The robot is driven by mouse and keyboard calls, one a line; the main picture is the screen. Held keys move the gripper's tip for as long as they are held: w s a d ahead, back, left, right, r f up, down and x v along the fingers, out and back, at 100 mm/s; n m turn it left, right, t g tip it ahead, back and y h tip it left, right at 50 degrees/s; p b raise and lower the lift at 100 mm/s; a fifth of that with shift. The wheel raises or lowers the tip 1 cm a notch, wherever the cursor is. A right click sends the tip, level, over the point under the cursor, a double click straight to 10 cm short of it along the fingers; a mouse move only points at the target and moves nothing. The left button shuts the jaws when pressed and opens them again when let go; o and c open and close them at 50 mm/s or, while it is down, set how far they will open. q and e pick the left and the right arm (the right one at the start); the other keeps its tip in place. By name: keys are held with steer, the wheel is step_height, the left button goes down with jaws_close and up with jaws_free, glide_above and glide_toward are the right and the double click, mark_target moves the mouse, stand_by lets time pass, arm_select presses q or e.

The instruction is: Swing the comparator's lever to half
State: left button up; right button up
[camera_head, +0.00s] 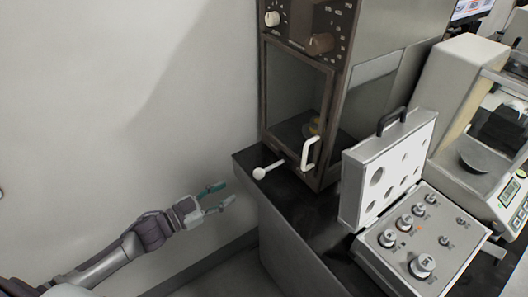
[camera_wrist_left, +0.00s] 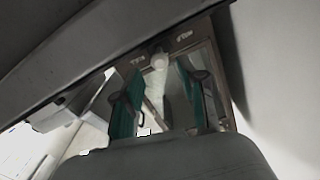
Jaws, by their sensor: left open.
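The comparator (camera_head: 300,85) is a tall dark-fronted cabinet with a glass door and a white door handle (camera_head: 310,152). Its white lever (camera_head: 268,170), with a round knob end, sticks out to the left low on the cabinet, above the dark table top. My left gripper (camera_head: 226,194) is open and empty, left of the table edge and a short way from the lever knob. In the left wrist view the lever (camera_wrist_left: 159,66) shows between the two teal fingers, beyond them and apart from them. Small labels flank it on the brown frame, too blurred to read.
An open weight case (camera_head: 372,256) with several metal weights stands on the dark table (camera_head: 292,225) right of the comparator. A balance (camera_head: 445,95) is at the far right. A pale wall (camera_head: 130,90) lies behind my left arm. The space around the left gripper is free.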

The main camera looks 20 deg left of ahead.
mark_target(266, 169)
arm_select(q)
steer(key=shift+h, duration=0.3)
steer(key=w+d, duration=0.1)
steer(key=w+d+r, duration=0.2)
steer(key=d, duration=0.1)
steer(key=shift+w+p, duration=0.3)
steer(key=x, duration=0.7)
steer(key=shift+w+f, duration=0.15)
steer(key=shift+w, duration=0.1)
steer(key=shift+w+d, duration=0.3)
steer(key=shift+w, duration=0.05)
steer(key=c, duration=0.8)
steer(key=shift+d+f, duration=0.1)
jaws_close()
arm_select(e)
steer(key=shift+s+d+r, duration=0.1)
steer(key=shift+s+r, duration=0.4)
steer(key=shift+s, duration=0.2)
